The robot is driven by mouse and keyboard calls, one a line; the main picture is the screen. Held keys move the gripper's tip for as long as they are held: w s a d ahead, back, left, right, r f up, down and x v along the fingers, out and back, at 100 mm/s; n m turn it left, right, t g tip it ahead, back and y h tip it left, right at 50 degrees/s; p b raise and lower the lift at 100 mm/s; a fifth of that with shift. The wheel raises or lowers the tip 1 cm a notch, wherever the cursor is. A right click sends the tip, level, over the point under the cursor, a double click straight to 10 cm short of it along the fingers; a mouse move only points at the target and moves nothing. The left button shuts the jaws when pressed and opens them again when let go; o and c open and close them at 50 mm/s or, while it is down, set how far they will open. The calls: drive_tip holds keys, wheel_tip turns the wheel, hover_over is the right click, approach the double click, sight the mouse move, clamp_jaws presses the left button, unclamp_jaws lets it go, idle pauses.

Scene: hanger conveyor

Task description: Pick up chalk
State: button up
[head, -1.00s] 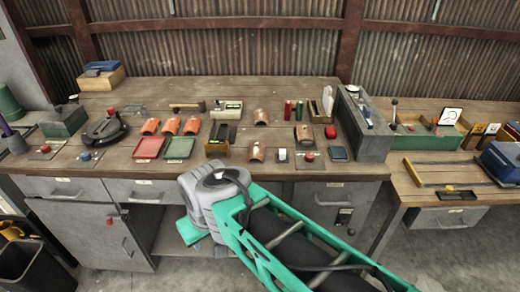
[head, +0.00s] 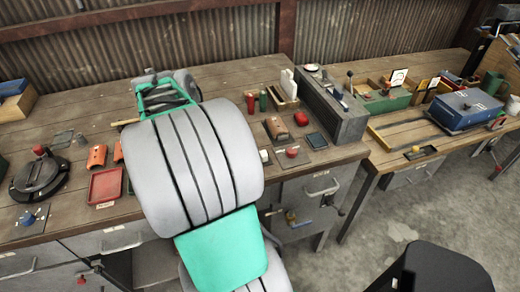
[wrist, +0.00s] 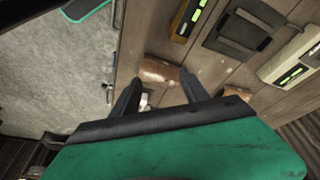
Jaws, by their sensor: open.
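A small white piece (head: 264,156) lies at the front of the bench, left of a red button on a plate, and may be the chalk. I cannot tell its kind for sure. In the wrist view a small pale piece (wrist: 147,97) shows just beyond my gripper's base, partly hidden by the fingers, likely the same one. My gripper (wrist: 159,76) is open and empty, its two dark fingers spread above the bench. A brown curved tile (wrist: 160,72) shows between the fingertips, apart from them as far as I see.
The red button (head: 292,153), a dark blue square pad (head: 317,141) and red and green cylinders (head: 249,104) stand nearby. A grey raised box (head: 335,108) bounds the right. A red tray (head: 105,186) and black round device (head: 40,175) lie left.

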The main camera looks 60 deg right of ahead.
sight(264, 153)
drive_tip(key=s+d+m+g, duration=0.2)
drive_tip(key=s+d+m, duration=0.4)
drive_tip(key=s+d, duration=0.15)
drive_tip(key=shift+m, duration=0.3)
drive_tip(key=x, duration=0.2)
drive_tip(key=p+x, duration=0.1)
drive_tip(key=x, duration=0.5)
drive_tip(key=shift+s+d+p, duration=0.2)
drive_tip(key=shift+d+p, duration=0.1)
drive_tip(key=shift+p, duration=0.1)
clamp_jaws()
